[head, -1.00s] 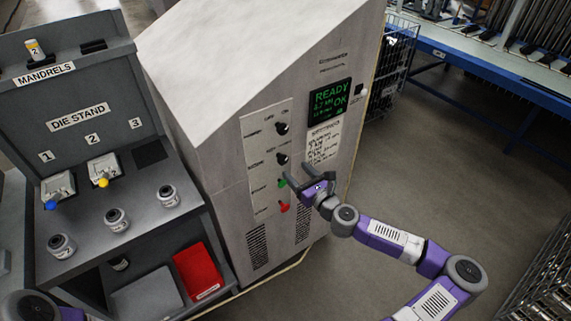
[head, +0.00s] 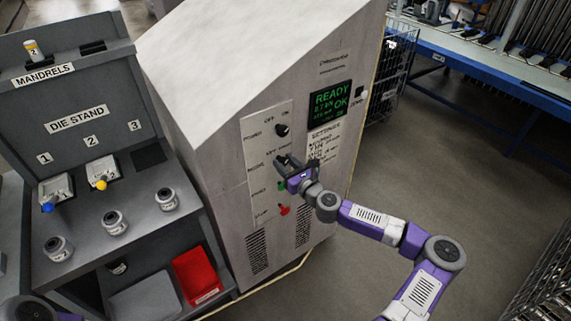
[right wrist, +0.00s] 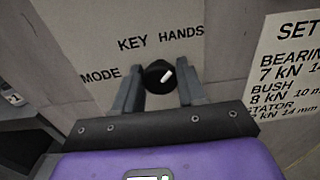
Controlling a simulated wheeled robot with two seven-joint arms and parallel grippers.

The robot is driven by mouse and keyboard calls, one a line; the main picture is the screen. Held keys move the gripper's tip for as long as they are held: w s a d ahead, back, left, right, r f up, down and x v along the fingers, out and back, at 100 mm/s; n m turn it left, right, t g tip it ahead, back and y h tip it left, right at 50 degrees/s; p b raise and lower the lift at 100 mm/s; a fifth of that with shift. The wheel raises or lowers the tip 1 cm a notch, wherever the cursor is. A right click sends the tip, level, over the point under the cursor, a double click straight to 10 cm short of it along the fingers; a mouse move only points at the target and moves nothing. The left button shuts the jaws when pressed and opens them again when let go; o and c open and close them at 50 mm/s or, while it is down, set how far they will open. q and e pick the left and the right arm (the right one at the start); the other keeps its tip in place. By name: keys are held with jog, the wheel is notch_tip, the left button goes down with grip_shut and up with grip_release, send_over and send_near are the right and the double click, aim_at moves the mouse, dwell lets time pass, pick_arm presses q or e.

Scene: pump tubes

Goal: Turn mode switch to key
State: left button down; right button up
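The mode switch (right wrist: 153,80) is a round black knob with a white pointer mark, on the grey panel under the words KEY and HANDS. Its mark slants up and to the right, toward HANDS. My right gripper (right wrist: 160,82) has its two fingers apart, one on each side of the knob, with small gaps showing. In the head view my right gripper (head: 287,166) is at the panel and mostly hides the switch. My left gripper is out of view; only part of that arm shows at the bottom left.
Above the switch is a power knob (head: 282,130); below it are a green button (head: 282,186) and a red one (head: 284,210). A display (head: 330,104) reads READY. The die stand (head: 85,195) is at left. Floor at right is open.

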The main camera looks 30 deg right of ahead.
jog(key=c, duration=0.5)
jog(key=shift+o, duration=0.2)
jog(key=shift+n, duration=0.4)
jog(key=n, duration=0.3)
jog(key=shift+a+n, duration=0.1)
jog(key=shift+n, duration=0.2)
jog(key=n, duration=0.3)
jog(key=shift+n, duration=0.3)
jog(key=n, duration=0.5)
jog(key=shift+a+f+b, duration=0.1)
jog(key=shift+f+b, duration=0.05)
jog(key=shift+b, duration=0.15)
jog(key=shift+n, duration=2.5)
